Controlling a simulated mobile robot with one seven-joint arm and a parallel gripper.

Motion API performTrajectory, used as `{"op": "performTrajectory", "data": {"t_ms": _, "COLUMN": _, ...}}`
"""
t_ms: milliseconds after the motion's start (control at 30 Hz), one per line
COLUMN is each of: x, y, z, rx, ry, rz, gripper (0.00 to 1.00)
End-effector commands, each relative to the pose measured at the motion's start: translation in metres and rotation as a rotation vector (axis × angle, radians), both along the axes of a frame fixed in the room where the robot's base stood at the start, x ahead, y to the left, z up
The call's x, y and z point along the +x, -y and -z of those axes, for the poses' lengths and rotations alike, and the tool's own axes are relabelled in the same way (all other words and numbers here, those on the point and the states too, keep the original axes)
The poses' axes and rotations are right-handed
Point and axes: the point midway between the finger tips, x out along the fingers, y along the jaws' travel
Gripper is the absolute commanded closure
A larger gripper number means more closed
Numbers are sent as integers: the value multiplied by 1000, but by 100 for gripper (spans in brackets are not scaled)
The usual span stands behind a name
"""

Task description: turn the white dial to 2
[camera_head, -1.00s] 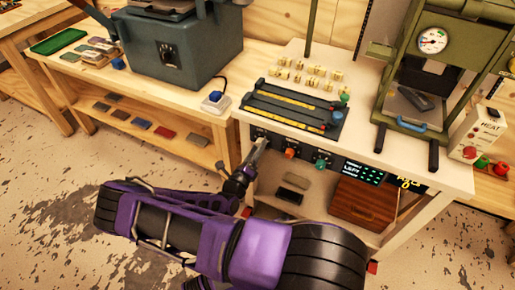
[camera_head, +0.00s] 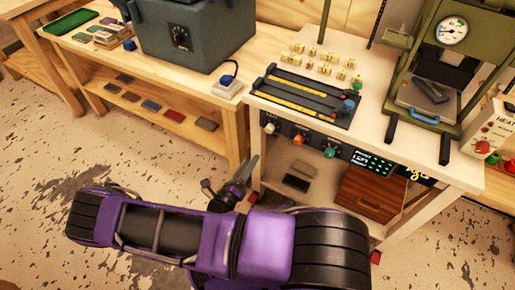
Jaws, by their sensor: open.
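The white dial (camera_head: 270,127) is the leftmost of three knobs on the dark panel along the front edge of the pale bench. Its pointer and number marks are too small to read. My gripper (camera_head: 250,164) is open and empty, below and left of the white dial and apart from it. It is beside the bench's front left leg. An orange dial (camera_head: 300,139) and a green dial (camera_head: 330,152) sit to the right on the same panel.
A dark display (camera_head: 373,162) is right of the dials. A black rail plate (camera_head: 305,95) lies on the bench top. A brown wooden box (camera_head: 371,194) stands on the shelf below. A green press (camera_head: 433,60) stands at the right. The floor in front is clear.

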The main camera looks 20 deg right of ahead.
Motion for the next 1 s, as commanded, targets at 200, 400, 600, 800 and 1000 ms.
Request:
{"op": "performTrajectory", "data": {"t_ms": 200, "x": -20, "y": -26, "z": 3, "rx": 1, "ry": 1, "rz": 0, "gripper": 32}}
{"op": "performTrajectory", "data": {"t_ms": 400, "x": -26, "y": -32, "z": 4, "rx": -1, "ry": -1, "rz": 0, "gripper": 32}}
{"op": "performTrajectory", "data": {"t_ms": 600, "x": -26, "y": -32, "z": 4, "rx": 0, "ry": 0, "rz": 0, "gripper": 32}}
{"op": "performTrajectory", "data": {"t_ms": 800, "x": -26, "y": -32, "z": 4, "rx": 0, "ry": 0, "rz": 0, "gripper": 32}}
{"op": "performTrajectory", "data": {"t_ms": 1000, "x": -20, "y": -36, "z": -8, "rx": 5, "ry": 32, "rz": 9, "gripper": 32}}
